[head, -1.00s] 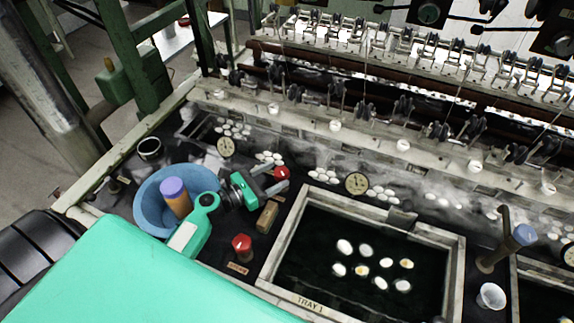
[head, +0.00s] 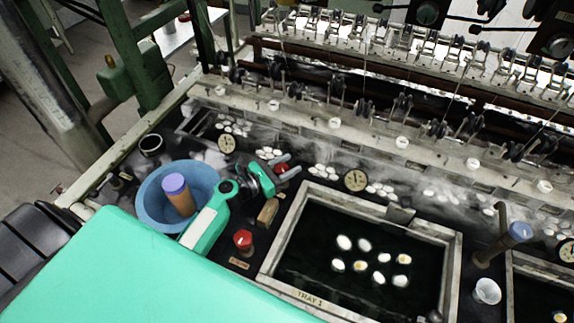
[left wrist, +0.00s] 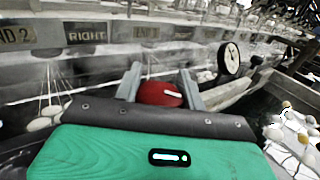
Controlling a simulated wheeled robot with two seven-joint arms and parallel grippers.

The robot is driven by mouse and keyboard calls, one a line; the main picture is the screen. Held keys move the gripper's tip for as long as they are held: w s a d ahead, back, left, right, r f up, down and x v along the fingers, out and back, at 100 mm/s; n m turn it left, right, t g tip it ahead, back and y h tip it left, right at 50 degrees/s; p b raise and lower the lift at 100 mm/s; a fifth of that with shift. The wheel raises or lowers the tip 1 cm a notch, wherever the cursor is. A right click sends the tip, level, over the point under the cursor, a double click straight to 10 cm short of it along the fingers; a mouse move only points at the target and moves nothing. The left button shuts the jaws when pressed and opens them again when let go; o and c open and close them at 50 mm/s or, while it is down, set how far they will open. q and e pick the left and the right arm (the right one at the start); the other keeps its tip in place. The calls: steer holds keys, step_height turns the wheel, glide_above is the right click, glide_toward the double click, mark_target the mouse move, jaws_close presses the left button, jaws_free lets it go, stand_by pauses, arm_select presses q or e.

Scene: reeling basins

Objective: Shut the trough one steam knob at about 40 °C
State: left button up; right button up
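A red knob (head: 281,168) stands at the back left of the tray marked TRAY 1 (head: 450,250). My left gripper (head: 284,164) is at this knob, with its two grey fingers apart. In the left wrist view the red knob (left wrist: 160,94) sits between the open fingers (left wrist: 160,84), its white mark pointing right. I cannot tell whether the fingers touch it. A round dial (head: 355,180) stands behind the tray; a dial also shows in the left wrist view (left wrist: 229,60), its reading too small to tell. My right gripper is out of view.
A second red knob (head: 243,239) stands left of the tray. A blue basin (head: 150,210) holds a purple-topped cylinder (head: 177,193) beside my left arm. A wooden block (head: 268,212) lies near the gripper. White cocoons float in the tray. A blue-ended handle (head: 519,232) stands at right.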

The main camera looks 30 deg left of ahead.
arm_select(q)
steer(key=shift+d+f+m+g+h+b, duration=0.1)
steer(key=shift+f+m+g+h+b, duration=0.1)
steer(key=shift+m+g+h+b, duration=0.95)
steer(key=m+g+h+b, duration=0.1)
steer(key=m+g+h, duration=0.1)
steer(key=shift+s+d+h+b, duration=0.1)
steer(key=shift+s+h+b, duration=0.05)
steer(key=shift+h+b, duration=0.25)
steer(key=shift+s+d+r+m+g+h+b, duration=0.1)
steer(key=shift+s+m+g+h+b, duration=0.1)
steer(key=shift+m+g+h+b, duration=0.8)
steer(key=shift+s+d+r+m+g+h+b, duration=0.15)
steer(key=shift+m+g+h+b, duration=0.3)
steer(key=shift+m+g, duration=1)
steer(key=shift+n+g, duration=0.4)
steer(key=o, duration=1)
steer(key=shift+c, duration=0.2)
